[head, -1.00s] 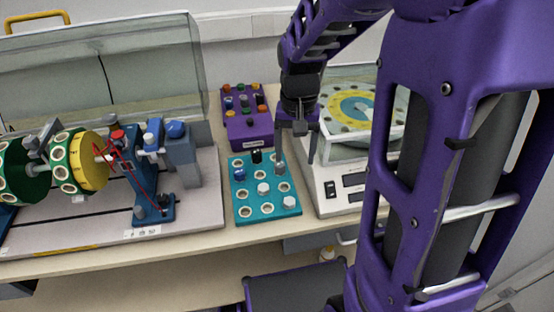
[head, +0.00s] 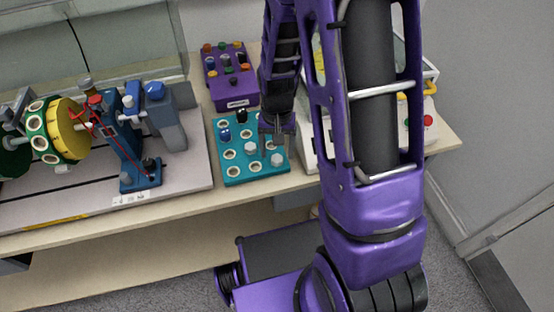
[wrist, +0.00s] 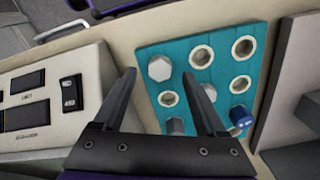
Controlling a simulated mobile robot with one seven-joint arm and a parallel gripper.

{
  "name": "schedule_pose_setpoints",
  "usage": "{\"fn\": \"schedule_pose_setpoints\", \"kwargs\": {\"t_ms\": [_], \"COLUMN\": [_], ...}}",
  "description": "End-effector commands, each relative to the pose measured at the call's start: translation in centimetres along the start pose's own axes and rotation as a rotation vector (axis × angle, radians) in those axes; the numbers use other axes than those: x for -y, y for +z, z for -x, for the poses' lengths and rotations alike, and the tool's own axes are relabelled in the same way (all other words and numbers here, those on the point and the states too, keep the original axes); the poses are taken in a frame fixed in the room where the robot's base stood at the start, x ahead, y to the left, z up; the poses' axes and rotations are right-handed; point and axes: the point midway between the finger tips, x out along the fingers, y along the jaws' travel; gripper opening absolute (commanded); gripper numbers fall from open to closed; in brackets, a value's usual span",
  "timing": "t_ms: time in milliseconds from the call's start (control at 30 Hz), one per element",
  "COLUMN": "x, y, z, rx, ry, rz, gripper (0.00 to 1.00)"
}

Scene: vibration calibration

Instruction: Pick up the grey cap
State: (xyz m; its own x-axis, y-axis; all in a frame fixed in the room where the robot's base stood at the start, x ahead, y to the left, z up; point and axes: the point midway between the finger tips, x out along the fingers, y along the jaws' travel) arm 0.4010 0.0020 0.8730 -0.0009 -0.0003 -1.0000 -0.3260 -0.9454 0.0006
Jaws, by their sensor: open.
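The grey cap (wrist: 175,125) sits in the teal board (wrist: 148,52), in the wrist view low between my fingers and partly covered by the gripper body. In the head view it is mostly hidden behind my gripper (head: 276,145). My gripper is open and points down over the right side of the teal board (head: 232,176). In the wrist view, its fingers (wrist: 158,77) stand apart on either side of the cap's column. Nothing is held. I cannot tell the exact height of the fingertips.
Two pale hexagonal caps (head: 250,147) (head: 277,159), a blue cap (head: 225,134) and a black cap (head: 241,115) stand on the board. A purple box (head: 232,90) is behind. The rotor rig (head: 165,115) stands left, a white instrument (wrist: 55,98) right of the board.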

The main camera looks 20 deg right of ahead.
Motion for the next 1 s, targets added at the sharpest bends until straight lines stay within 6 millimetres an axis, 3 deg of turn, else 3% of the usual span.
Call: {"fn": "schedule_pose_setpoints", "kwargs": {"t_ms": [133,400,800,1000], "x": [0.0,0.0,0.0,0.0], "y": [0.1,0.0,0.0,0.0], "z": [-1.8,-1.9,-1.9,-1.9], "rx": [0.002,-0.001,-0.001,-0.001], "ry": [0.001,0.000,0.000,0.000], "rz": [0.000,0.001,0.000,0.000], "gripper": [0.74,0.74,0.02,0.00]}}
